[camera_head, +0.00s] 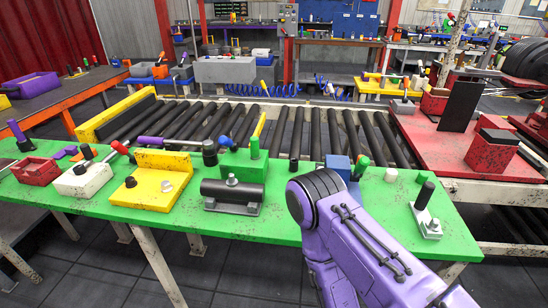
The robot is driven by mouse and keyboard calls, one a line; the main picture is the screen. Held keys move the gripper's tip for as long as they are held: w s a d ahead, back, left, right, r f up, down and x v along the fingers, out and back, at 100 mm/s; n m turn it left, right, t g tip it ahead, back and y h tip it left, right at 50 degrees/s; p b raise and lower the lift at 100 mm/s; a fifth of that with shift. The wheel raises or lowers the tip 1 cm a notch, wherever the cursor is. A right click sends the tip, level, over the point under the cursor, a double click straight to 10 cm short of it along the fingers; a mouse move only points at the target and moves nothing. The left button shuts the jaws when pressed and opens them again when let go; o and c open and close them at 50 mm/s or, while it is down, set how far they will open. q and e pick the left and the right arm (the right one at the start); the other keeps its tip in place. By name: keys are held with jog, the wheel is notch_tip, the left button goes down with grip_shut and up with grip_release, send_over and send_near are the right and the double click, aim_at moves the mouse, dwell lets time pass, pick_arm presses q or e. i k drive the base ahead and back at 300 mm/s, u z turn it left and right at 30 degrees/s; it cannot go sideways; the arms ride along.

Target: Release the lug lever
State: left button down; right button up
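Several fixtures with levers stand on the green bench (265,225); I cannot tell which one bears the lug lever. A green block (240,168) has a raised yellow lever (259,125) and a green knob. A yellow fixture (150,190) stands left of it, and a purple lever (165,142) with a dark end lies behind it. A white block (82,180) has a red-tipped lever (119,147). My purple right arm (365,250) rises from the lower right, its bend beside a blue block (338,165) and partly covering it. Neither gripper shows.
A dark cylinder on a base (232,193) lies at the bench middle. A small metal plate with a black post (425,210) stands at the right. A roller conveyor (290,135) runs behind the bench. A red table (450,150) stands behind right. Bare bench lies at the front.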

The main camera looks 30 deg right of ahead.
aim_at(364, 162)
jog(key=u, duration=1.7)
jog(key=k, duration=2)
jog(key=z, duration=1.9)
jog(key=i, duration=0.3)
jog(key=z, duration=0.1)
